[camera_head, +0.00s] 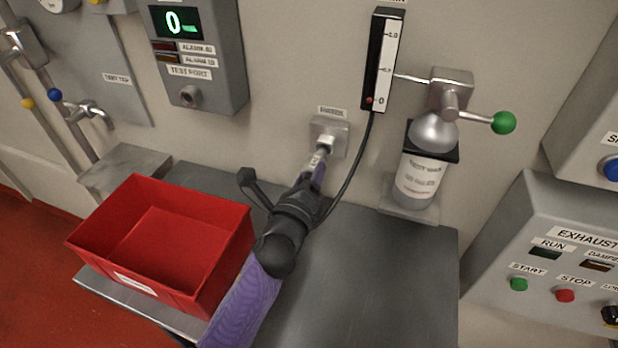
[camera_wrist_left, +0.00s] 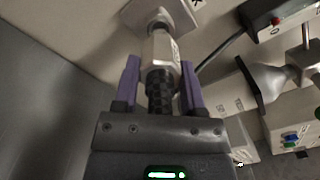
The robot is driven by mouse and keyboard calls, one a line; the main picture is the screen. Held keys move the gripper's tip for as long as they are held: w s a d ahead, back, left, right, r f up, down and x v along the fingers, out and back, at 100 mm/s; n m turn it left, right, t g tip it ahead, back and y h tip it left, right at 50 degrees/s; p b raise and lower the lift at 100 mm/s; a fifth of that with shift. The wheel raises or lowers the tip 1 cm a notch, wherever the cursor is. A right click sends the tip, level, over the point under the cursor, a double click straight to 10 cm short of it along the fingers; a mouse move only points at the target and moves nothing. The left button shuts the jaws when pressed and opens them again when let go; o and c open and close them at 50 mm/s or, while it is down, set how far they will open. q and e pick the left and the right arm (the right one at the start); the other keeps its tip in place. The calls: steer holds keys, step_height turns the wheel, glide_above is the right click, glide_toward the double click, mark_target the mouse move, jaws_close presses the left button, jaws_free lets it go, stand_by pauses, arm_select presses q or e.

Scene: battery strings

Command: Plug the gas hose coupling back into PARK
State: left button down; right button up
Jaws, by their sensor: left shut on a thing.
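The hose coupling (camera_wrist_left: 160,50) is a silver body with a black ribbed grip behind it; its pale front also shows in the head view (camera_head: 317,160). My left gripper (camera_wrist_left: 158,82) has its purple fingers on both sides of the ribbed grip and is shut on it. In the head view the left gripper (camera_head: 313,180) reaches up to a small grey wall socket block (camera_head: 328,132) under a small blurred label. The coupling's nose lines up with this socket and meets it; I cannot tell how deep it sits. My right gripper is not in view.
A thin black hose (camera_head: 360,155) hangs from the gauge (camera_head: 382,60) towards the coupling. Right of it are a green-knobbed valve (camera_head: 450,92) and white canister (camera_head: 420,175). A red bin (camera_head: 215,265) stands left on the grey bench (camera_head: 385,275); bare bench lies right.

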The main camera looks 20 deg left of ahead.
arm_select(q)
steer(key=shift+w+b, duration=0.5)
steer(key=shift+w, duration=0.85)
steer(key=shift+c, duration=0.4)
jaws_free()
steer(key=shift+w, duration=0.1)
steer(key=s+p, duration=0.1)
steer(key=s, duration=0.9)
steer(key=shift+a+f, duration=0.1)
